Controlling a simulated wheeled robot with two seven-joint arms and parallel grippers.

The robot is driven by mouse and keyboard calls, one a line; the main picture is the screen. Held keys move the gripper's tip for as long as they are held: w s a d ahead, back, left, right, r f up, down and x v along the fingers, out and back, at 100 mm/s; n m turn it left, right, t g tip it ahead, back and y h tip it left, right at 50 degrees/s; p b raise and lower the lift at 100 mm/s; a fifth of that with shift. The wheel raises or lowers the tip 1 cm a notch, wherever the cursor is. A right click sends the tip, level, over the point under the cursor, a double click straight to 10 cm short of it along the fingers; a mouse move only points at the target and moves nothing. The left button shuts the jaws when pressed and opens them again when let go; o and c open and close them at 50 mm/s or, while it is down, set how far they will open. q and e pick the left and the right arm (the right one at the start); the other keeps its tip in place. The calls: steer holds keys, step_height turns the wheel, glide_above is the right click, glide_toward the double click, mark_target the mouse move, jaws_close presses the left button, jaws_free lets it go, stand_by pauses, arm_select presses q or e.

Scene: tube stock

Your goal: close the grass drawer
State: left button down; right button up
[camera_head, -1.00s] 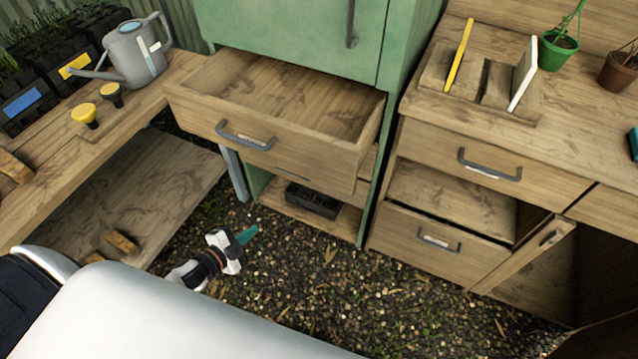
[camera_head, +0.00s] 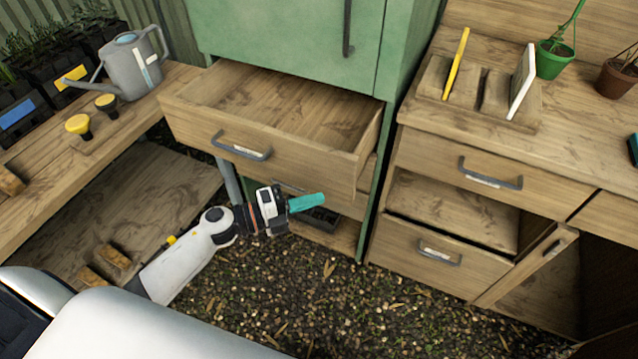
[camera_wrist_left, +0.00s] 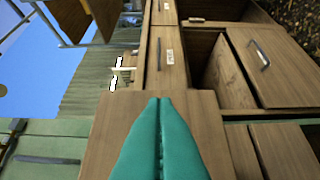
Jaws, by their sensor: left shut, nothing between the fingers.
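A wide wooden drawer (camera_head: 270,140) under the green cabinet door is pulled well out. Its inside looks empty, and its grey handle (camera_head: 242,150) has a small label too small to read. A lower drawer (camera_head: 435,255) in the right bench also stands out, with a label I cannot read. I cannot tell which is the grass drawer. My left gripper (camera_head: 318,203) is shut and empty, with teal fingertips pressed together, low in front of the green cabinet and below the wide drawer's front. In the left wrist view the shut fingers (camera_wrist_left: 160,110) point towards wooden panels. My right gripper is out of view.
A shelf with a dark tray (camera_head: 318,218) lies below the wide drawer, partly behind my gripper. The left bench (camera_head: 110,130) bears a watering can (camera_head: 132,68). On the right bench, a cupboard door (camera_head: 530,265) stands open. Gravel floor (camera_head: 330,300) is free in front.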

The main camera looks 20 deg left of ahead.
arm_select(q)
steer(key=w, duration=0.4)
steer(key=shift+d, duration=0.2)
steer(key=shift+w, duration=0.1)
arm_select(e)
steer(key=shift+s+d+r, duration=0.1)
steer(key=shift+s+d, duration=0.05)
